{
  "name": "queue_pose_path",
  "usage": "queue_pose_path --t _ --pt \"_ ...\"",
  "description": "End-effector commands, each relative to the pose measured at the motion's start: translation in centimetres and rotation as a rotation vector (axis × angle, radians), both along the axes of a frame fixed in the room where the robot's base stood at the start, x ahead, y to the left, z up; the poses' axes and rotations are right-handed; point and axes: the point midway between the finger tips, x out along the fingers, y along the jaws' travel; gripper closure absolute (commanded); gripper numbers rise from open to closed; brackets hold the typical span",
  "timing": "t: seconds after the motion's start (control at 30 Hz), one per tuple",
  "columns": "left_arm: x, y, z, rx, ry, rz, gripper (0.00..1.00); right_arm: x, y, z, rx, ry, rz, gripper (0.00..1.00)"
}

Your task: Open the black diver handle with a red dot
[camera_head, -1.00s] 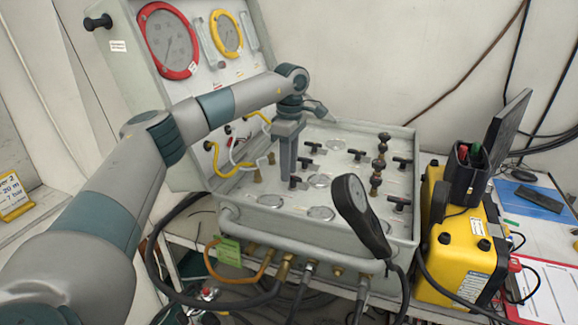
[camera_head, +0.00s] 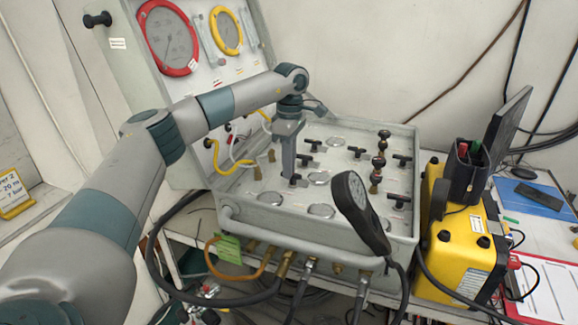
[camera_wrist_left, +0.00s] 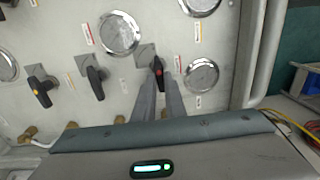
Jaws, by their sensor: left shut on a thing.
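The black handle with a red dot (camera_wrist_left: 158,72) is in the left wrist view, on a grey panel face beside a round gauge. It points roughly along my fingers. My left gripper (camera_wrist_left: 160,88) is shut on it, one finger on each side. In the head view my left gripper (camera_head: 289,174) reaches straight down to the panel (camera_head: 270,212) at its left part. A black handle shows at its tips there, partly hidden by the fingers. My right gripper is not in view.
A black round-headed piece (camera_head: 358,205) rises before the panel. An open lid with a red-rimmed gauge (camera_head: 168,38) stands behind. A yellow case (camera_head: 465,245) is at right.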

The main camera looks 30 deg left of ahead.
Motion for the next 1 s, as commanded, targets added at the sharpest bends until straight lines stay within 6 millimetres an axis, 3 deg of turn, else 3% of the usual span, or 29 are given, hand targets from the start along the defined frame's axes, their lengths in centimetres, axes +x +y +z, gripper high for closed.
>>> queue_pose_path --t 0.37,1.0 --pt "-0.2 -0.1 0.0 -0.001 0.0 0.213 1.0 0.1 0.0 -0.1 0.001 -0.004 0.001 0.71" --pt "-0.8 -0.5 0.0 -0.001 -0.001 0.811 1.0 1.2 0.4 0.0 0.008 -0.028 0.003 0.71"
